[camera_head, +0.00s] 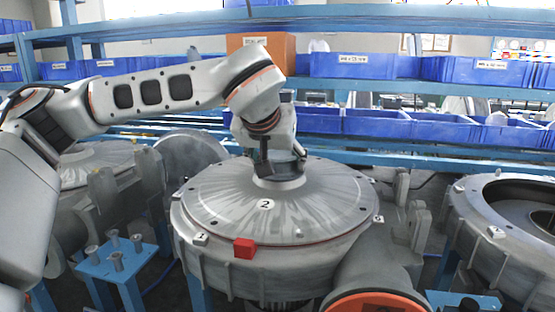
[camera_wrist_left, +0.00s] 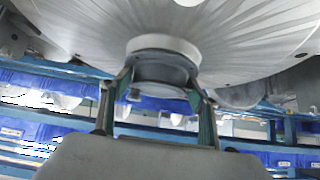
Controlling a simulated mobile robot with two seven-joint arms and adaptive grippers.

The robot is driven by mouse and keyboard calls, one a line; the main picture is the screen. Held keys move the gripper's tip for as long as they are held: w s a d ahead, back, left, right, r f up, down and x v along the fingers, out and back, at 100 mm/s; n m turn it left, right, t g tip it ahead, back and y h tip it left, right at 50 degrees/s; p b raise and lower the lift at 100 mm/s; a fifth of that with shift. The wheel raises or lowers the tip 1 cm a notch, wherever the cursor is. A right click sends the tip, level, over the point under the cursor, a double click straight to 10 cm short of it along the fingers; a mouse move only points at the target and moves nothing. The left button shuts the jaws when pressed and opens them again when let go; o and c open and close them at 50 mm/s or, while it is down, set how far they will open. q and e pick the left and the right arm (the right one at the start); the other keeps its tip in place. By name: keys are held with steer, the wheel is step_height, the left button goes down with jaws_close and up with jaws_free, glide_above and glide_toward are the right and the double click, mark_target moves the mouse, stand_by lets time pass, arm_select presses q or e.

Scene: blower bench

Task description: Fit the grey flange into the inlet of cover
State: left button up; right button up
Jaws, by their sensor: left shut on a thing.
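The big round grey cover (camera_head: 330,205), marked 2, lies on the blower housing in the head view. Its raised inlet (camera_head: 278,181) is at the middle of its top; in the left wrist view the inlet (camera_wrist_left: 163,44) shows as a pale collar. My left gripper (camera_head: 282,166) points down right over the inlet. In the left wrist view the left gripper (camera_wrist_left: 160,80) is shut on the grey flange (camera_wrist_left: 163,72), a short ring between the fingers. The flange is in line with the inlet and at its rim; I cannot tell how deep it sits. My right gripper is not in view.
A red block (camera_head: 244,249) sits at the cover's front rim. A small blue stand (camera_head: 118,262) with several grey pegs is at lower left. Another open housing (camera_head: 470,225) stands at right. Blue bins (camera_head: 400,123) and an orange box (camera_head: 283,50) fill the shelves behind.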

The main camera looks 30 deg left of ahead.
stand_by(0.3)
arm_select(q)
steer(key=o, duration=1.6)
steer(key=shift+o, duration=0.2)
steer(key=shift+f, duration=0.1)
steer(key=v, duration=1.2)
steer(key=shift+s, duration=0.15)
